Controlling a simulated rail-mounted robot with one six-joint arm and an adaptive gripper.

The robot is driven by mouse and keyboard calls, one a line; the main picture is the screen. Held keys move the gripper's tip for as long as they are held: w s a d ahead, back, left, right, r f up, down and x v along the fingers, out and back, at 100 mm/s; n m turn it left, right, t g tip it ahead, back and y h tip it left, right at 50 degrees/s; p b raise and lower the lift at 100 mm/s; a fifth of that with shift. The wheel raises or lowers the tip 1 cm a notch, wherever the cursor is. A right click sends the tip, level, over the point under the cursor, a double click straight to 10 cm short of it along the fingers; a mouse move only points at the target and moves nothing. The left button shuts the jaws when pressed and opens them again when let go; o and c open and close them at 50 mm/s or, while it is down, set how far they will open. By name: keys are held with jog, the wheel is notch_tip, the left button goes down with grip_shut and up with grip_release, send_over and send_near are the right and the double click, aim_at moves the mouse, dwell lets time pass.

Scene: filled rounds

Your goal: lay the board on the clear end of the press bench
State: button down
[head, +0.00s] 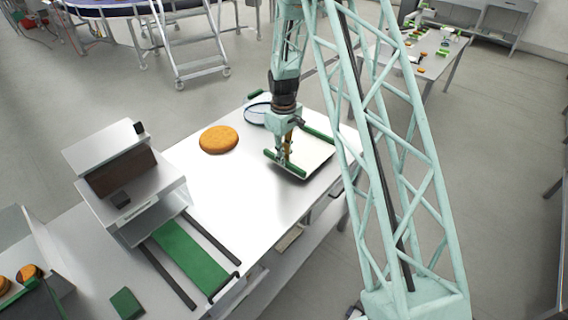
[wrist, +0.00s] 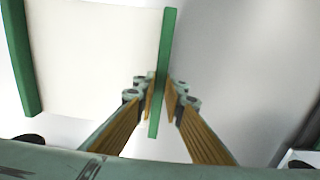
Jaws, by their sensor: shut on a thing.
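The board (head: 312,157) is a white panel with a green bar along each of two opposite edges. It is over the right end of the press bench (head: 215,185), and I cannot tell whether it touches the top. My gripper (head: 286,160) is shut on the green bar at the board's near left edge. In the wrist view, the gripper (wrist: 161,90) has one finger on each side of that bar, and the white board (wrist: 95,45) stretches to the left with its other green bar at the far left.
An orange-brown round (head: 218,139) lies on the bench left of the board. A shallow round pan (head: 256,113) is behind my gripper. A grey press-like machine (head: 125,180) with a green strip (head: 190,255) stands at the left. Bare bench top lies between the machine and the board.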

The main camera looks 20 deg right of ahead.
jog(key=shift+f, duration=1.45)
jog(key=c, duration=2.7)
grip_release()
jog(key=shift+r, duration=0.1)
notch_tip(320, 180, up, 11)
jog(key=shift+f, duration=0.15)
jog(key=shift+r, duration=0.55)
